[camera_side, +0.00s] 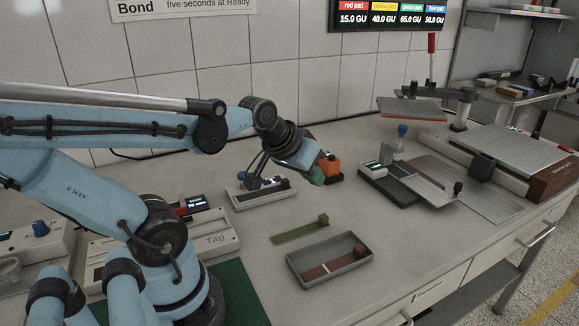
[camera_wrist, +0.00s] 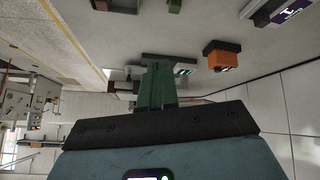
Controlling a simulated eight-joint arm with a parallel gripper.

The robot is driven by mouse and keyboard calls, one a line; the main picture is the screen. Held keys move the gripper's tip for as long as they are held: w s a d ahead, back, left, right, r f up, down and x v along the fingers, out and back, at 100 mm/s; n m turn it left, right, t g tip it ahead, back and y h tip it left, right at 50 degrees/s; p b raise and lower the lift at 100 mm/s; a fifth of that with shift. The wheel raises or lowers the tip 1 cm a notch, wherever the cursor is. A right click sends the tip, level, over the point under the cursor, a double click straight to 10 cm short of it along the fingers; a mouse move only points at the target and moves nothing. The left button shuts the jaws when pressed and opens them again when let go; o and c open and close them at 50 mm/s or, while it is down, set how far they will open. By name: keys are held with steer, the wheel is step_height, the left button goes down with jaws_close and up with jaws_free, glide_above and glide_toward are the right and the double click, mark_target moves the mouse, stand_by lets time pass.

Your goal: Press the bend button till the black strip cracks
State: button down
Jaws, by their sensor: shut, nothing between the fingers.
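My gripper (camera_side: 317,178) has green fingers and is shut and empty, above the bench. In the wrist view its fingers (camera_wrist: 160,80) lie together. An orange block on a dark base (camera_side: 331,165) stands just behind the fingers; it also shows right of them in the wrist view (camera_wrist: 222,56). A grey device with a small lit display (camera_side: 262,193) stands left of the gripper. A dark-based device with small screens (camera_side: 384,184) stands to the right. I cannot tell which part is the bend button, and I cannot make out the black strip.
A green strip with a block at one end (camera_side: 300,232) lies on the bench. A grey tray (camera_side: 350,275) near the front holds a brown strip. A press with a red-handled lever (camera_side: 432,70) stands at the right. Bare bench lies between the strip and the right-hand device.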

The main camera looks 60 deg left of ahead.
steer(key=s+a+n+y, duration=0.15)
steer(key=a+n, duration=0.45)
steer(key=a, duration=0.6)
steer(key=r+n+y, duration=0.2)
steer(key=n+y, duration=0.2)
steer(key=n, duration=0.3)
glide_above(240, 175)
steer(key=shift+f+g+h, duration=0.2)
steer(key=shift+g+h, duration=0.05)
steer(key=shift+g, duration=0.15)
steer(key=shift+f, duration=4.4)
steer(key=shift+f, duration=0.15)
steer(key=shift+f, duration=0.3)
